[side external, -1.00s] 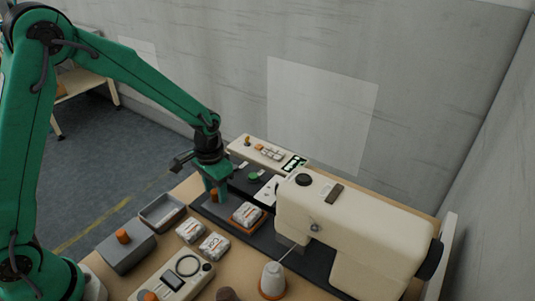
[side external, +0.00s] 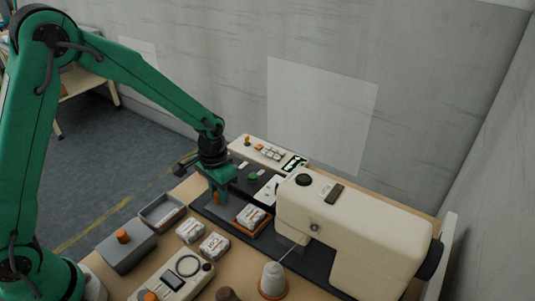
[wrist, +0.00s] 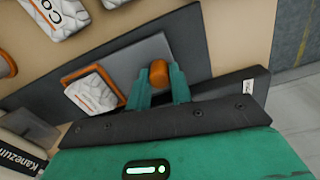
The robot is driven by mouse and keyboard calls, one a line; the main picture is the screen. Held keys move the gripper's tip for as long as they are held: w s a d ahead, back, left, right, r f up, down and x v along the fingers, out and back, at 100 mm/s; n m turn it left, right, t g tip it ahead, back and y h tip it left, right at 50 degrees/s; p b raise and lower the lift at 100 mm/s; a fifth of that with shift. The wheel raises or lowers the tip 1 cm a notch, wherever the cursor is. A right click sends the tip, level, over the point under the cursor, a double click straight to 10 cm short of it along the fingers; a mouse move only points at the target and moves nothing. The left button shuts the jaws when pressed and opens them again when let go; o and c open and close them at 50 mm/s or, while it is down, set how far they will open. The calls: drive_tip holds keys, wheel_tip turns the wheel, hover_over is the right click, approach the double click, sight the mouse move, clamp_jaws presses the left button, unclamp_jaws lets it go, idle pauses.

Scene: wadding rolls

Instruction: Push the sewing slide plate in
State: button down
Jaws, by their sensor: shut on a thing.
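The sewing slide plate is a flat grey plate (wrist: 151,51) with an upright orange knob (wrist: 159,73), set in the dark bed of the cream sewing machine (side external: 345,225). In the side view the knob (side external: 217,198) shows just under my gripper (side external: 216,190). In the wrist view my gripper (wrist: 160,88) has its two green fingers on either side of the knob, shut on it. An orange-rimmed tray (side external: 239,224) with a white wadding pack (side external: 251,215) sits on the bed between the knob and the machine's body. My fingers hide part of the plate.
Two white packs (side external: 190,231) (side external: 214,247) lie on the table in front of the bed. A grey open bin (side external: 162,212) and a grey box with an orange knob (side external: 126,250) stand at left. A control panel (side external: 268,152) lies behind, and a thread cone (side external: 272,279) stands in front.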

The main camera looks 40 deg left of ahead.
sight(245, 209)
drive_tip(key=d, duration=0.8)
drive_tip(key=shift+d, duration=0.3)
drive_tip(key=c, duration=1.3)
unclamp_jaws()
drive_tip(key=shift+o, duration=0.2)
drive_tip(key=shift+r, duration=3.95)
